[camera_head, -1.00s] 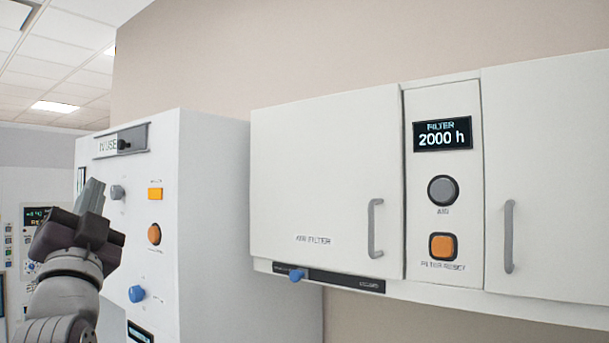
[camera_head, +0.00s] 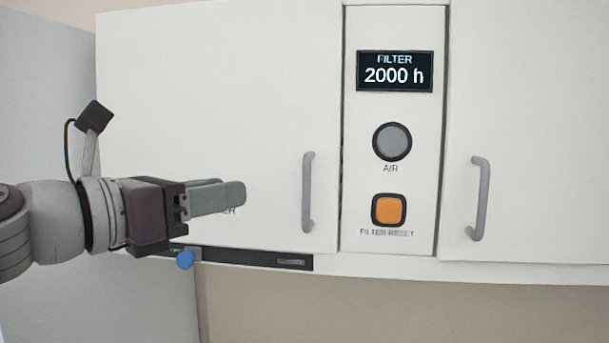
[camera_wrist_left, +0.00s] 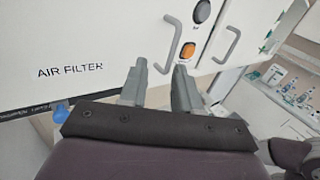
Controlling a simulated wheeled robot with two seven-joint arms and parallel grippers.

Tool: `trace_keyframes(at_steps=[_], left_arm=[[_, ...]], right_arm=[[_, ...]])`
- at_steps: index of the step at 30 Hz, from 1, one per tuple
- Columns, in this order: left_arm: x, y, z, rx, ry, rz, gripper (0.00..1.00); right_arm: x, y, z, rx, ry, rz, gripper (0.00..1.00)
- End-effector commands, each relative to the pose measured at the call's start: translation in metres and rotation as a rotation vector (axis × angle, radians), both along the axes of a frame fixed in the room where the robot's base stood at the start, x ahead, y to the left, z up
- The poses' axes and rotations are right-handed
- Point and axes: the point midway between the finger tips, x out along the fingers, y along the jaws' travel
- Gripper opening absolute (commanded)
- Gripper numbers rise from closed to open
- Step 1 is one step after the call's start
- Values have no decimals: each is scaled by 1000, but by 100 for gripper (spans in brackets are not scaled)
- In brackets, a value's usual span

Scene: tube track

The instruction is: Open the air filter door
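The air filter door (camera_head: 220,90) is a flat white panel at the left of the wall cabinet, and it is closed. Its grey vertical handle (camera_head: 308,192) is near the door's right edge; the handle also shows in the wrist view (camera_wrist_left: 172,46), beyond the fingertips. My left gripper (camera_head: 238,196) is in front of the door, left of the handle and apart from it. It covers part of the door's label. In the left wrist view its two fingers (camera_wrist_left: 160,72) stand apart with nothing between them.
Right of the door is a panel with a display reading 2000 h (camera_head: 394,72), a grey AIR button (camera_head: 392,141) and an orange button (camera_head: 389,210). A second handle (camera_head: 480,198) is further right. A black rail (camera_head: 255,258) with a blue knob (camera_head: 185,260) runs below the door.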

Motion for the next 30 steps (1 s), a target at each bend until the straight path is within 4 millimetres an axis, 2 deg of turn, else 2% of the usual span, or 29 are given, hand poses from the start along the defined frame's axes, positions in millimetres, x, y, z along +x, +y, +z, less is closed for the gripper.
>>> trace_keyframes(at_steps=[5,10,16,21,30], left_arm=[[13,-17,4,29,-12,-12,32],[44,-47,5,26,-8,-12,32],[73,-76,2,25,-10,-8,32],[86,-87,0,25,-12,-4,32],[89,-90,-2,23,-12,-4,32]], right_arm=[[0,0,16,0,0,0,43],[0,0,40,0,0,0,43],[1,1,57,0,0,0,43],[1,1,62,0,0,0,43],[0,1,62,0,0,0,43]])
